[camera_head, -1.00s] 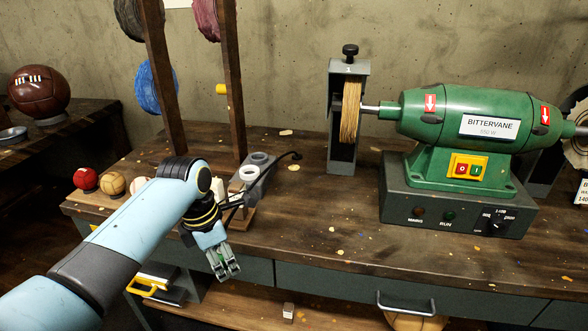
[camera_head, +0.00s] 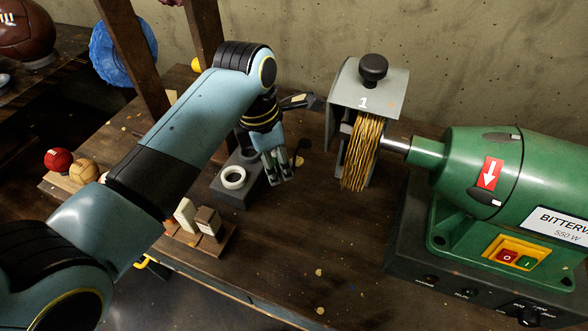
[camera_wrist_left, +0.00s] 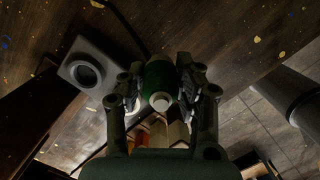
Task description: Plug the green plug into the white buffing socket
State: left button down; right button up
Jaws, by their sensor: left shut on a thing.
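The left wrist view shows a green plug (camera_wrist_left: 160,82) with a pale round end, between the fingers of my left gripper (camera_wrist_left: 163,95), which is shut on it. In the head view my left gripper (camera_head: 277,171) points down above the bench, and the plug is hard to make out there. A grey block with a white ring-shaped socket (camera_head: 233,178) lies just left of my gripper. My right gripper is not in view.
A green buffing machine (camera_head: 500,190) and a grey housing with a bristly wheel (camera_head: 360,150) stand to the right. A small wooden stand (camera_head: 205,235) with blocks is at the front left. Red and tan balls (camera_head: 58,160) lie further left. A dark cable (camera_wrist_left: 128,28) runs beside the plug.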

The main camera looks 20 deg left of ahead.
pick_arm(q)
jog(key=shift+w+r, duration=0.1)
jog(key=shift+r, duration=0.05)
notch_tip(320, 180, down, 6)
jog(key=shift+f, duration=0.15)
notch_tip(320, 180, down, 2)
jog(key=shift+f, duration=0.6)
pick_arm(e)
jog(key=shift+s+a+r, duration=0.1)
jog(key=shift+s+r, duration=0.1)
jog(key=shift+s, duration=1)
